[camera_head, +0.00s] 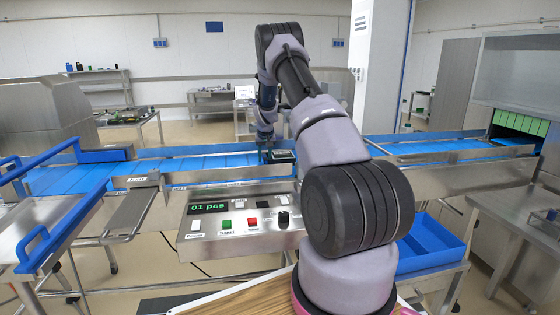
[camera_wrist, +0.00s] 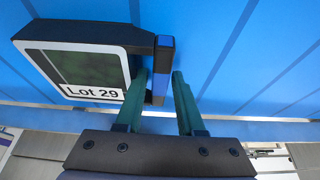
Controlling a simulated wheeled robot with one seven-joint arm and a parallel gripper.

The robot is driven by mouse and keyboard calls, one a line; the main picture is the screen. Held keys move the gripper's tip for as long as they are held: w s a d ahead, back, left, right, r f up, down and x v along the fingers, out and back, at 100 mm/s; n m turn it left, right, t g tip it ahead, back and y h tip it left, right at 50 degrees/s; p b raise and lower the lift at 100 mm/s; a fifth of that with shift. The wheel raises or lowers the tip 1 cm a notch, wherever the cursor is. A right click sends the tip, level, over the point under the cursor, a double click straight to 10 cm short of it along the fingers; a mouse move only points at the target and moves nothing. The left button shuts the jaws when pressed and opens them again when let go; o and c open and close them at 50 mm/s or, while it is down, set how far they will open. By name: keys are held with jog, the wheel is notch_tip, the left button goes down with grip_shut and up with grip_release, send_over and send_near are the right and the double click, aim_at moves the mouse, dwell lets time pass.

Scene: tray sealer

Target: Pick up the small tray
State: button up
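The small tray (camera_head: 283,156) is dark with a light rim and lies on the blue conveyor in the head view, just right of my gripper (camera_head: 265,146). In the wrist view the tray (camera_wrist: 138,38) is at the upper left, with a green top and a "Lot 29" label. A dark, blue-edged tab sticks out from its right side. My gripper (camera_wrist: 160,78) is open, its two green fingers on either side of this tab. A gap shows between the tab and the right finger. Contact at the left finger is unclear.
The blue conveyor belt (camera_head: 210,163) runs across the view between metal rails. A control panel (camera_head: 238,222) reading "01 pcs" stands in front of it. A blue bin (camera_head: 428,245) is at the right, beyond my arm. A metal table (camera_head: 525,222) stands at far right.

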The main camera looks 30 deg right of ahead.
grip_shut()
jog(key=shift+r, duration=0.15)
